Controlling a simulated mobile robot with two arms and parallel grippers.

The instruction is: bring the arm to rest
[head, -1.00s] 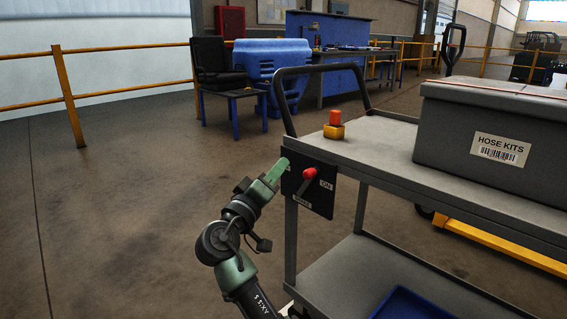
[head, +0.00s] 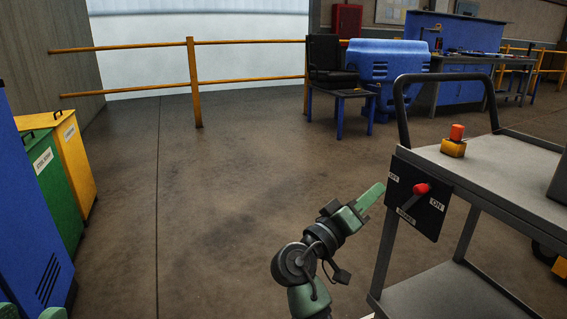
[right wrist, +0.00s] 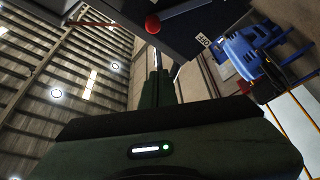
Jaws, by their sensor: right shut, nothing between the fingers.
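My right gripper (head: 377,190) is shut and empty, with its pale green fingers pointing up and right. Its tips are close to the left edge of a dark switch panel (head: 425,222) on the cart's end; I cannot tell whether they touch it. A lever with a red knob (head: 421,189) on the panel leans up and right, apart from the fingers. In the right wrist view the dark fingers (right wrist: 157,88) are together, and the red knob (right wrist: 152,24) shows beyond them. My left gripper is not in view; only green parts show at the bottom left corner.
The grey cart (head: 430,292) stands at right with a red-and-orange button (head: 454,142) on top. Blue, green (head: 55,190) and yellow (head: 78,165) bins stand at left. A yellow rail (head: 195,85) and a black chair (head: 330,65) are behind. The floor between is clear.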

